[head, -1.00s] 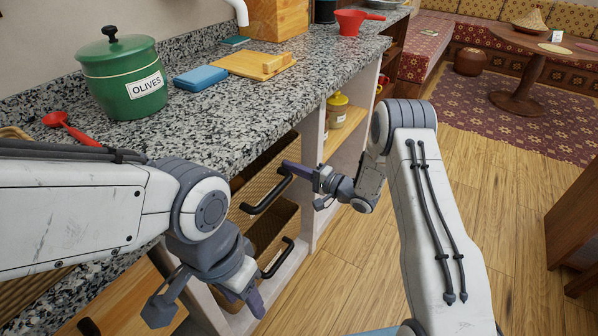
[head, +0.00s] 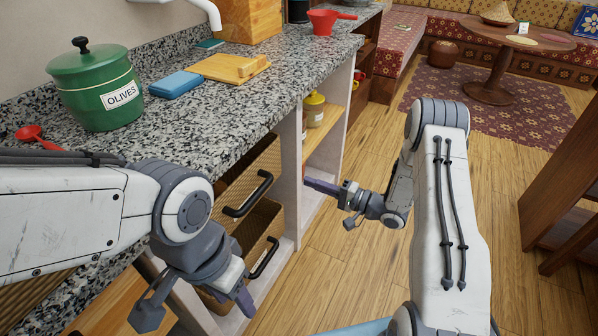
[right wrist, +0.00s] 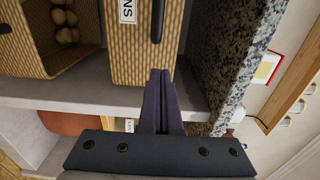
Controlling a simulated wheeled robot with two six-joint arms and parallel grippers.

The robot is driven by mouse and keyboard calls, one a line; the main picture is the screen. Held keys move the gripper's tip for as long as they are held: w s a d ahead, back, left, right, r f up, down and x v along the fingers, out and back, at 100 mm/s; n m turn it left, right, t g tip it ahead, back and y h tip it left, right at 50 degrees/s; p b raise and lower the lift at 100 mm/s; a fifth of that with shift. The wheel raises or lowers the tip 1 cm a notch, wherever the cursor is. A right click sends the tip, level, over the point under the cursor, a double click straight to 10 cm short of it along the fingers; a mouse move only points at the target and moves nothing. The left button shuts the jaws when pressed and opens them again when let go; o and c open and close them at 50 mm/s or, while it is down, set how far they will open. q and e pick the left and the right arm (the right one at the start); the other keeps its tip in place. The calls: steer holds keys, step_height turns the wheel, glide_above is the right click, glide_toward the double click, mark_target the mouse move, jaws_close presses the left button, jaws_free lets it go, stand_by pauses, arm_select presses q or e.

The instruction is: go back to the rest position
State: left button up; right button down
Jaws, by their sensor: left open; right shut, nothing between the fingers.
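My left gripper (head: 197,300) is open and empty, hanging low in front of the counter at the lower left of the head view. My right gripper (head: 320,187) is shut and empty, to the right of the wicker baskets under the counter and apart from their handles. In the right wrist view its two fingers (right wrist: 163,100) lie together. They point at a wicker basket (right wrist: 140,45) with a dark handle and a partly visible label.
The granite counter (head: 200,120) holds a green OLIVES pot (head: 95,88), blue box (head: 175,84), wooden board (head: 229,68) and red ladle (head: 40,136). A yellow-lidded jar (head: 314,110) stands on the shelf. A wooden cabinet (head: 565,170) is at right. The floor (head: 345,275) between is open.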

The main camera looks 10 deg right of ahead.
steer(key=w+a+r+n+g+h, duration=0.1)
steer(key=w+a+r+n+h, duration=0.2)
steer(key=w+a+n+h, duration=0.15)
steer(key=s+a+r+n+g+h, duration=0.2)
steer(key=s+a+r+n+h, duration=0.1)
steer(key=s+a+r+h, duration=0.15)
steer(key=s+a+r+n+g+h, duration=0.1)
steer(key=s+r+n+g+h, duration=0.2)
steer(key=s, duration=1.4)
steer(key=s+a+r+n+g+h, duration=0.1)
steer(key=s+r+n+g, duration=0.3)
steer(key=s, duration=1.3)
step_height(320, 180, up, 18)
steer(key=g+p, duration=0.1)
steer(key=p, duration=1.8)
steer(key=shift+w+a, duration=0.15)
